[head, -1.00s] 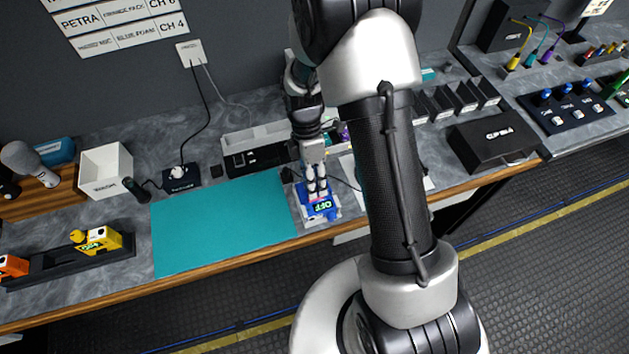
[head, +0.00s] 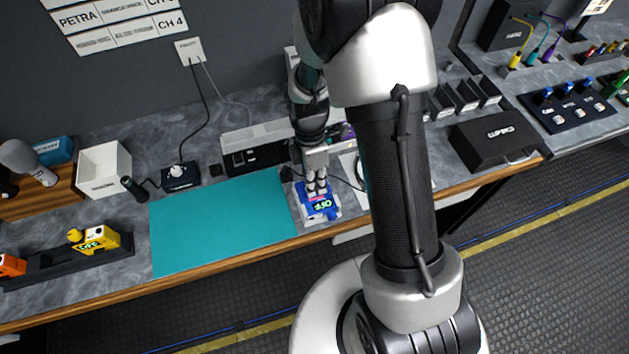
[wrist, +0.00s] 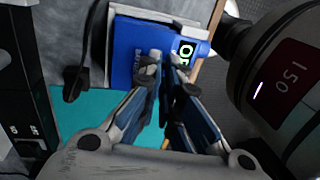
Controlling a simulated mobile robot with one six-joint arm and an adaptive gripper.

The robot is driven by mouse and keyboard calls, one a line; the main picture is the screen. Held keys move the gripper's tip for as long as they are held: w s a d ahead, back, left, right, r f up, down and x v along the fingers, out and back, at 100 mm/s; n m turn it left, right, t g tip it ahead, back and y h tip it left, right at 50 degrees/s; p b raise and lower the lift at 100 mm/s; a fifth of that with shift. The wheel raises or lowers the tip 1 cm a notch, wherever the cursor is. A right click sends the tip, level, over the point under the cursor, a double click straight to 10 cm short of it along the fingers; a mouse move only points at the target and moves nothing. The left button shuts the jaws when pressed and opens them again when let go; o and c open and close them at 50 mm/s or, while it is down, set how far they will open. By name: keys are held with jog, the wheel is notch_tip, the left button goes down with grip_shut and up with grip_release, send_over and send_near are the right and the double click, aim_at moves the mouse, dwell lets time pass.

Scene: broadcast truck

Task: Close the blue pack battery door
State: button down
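The blue pack (head: 326,213) sits in a white stand at the bench's front, right of the teal mat; its lit green display reads "OFF". It also shows at the top of the wrist view (wrist: 128,45), with part of the display. My gripper (head: 317,192) points down at the pack's back part. In the wrist view its fingertips (wrist: 165,66) are close together in front of the blue face, with nothing seen between them. A small pink-red patch shows beside the fingertips in the head view. The battery door cannot be made out clearly; the fingers hide part of the pack. Contact is unclear.
The teal mat (head: 220,220) is clear. A black cable and plug (wrist: 76,82) lie beside the pack. A yellow pack (head: 97,241) stands in a rack at left.

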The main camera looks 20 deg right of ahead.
aim_at(317, 194)
jog(key=shift+s+f+t+b, duration=0.45)
jog(key=shift+f+t+b, duration=0.2)
jog(key=shift+t+b, duration=0.5)
jog(key=c, duration=1.8)
grip_release()
notch_tip(317, 194, up, 12)
jog(key=shift+s, duration=0.15)
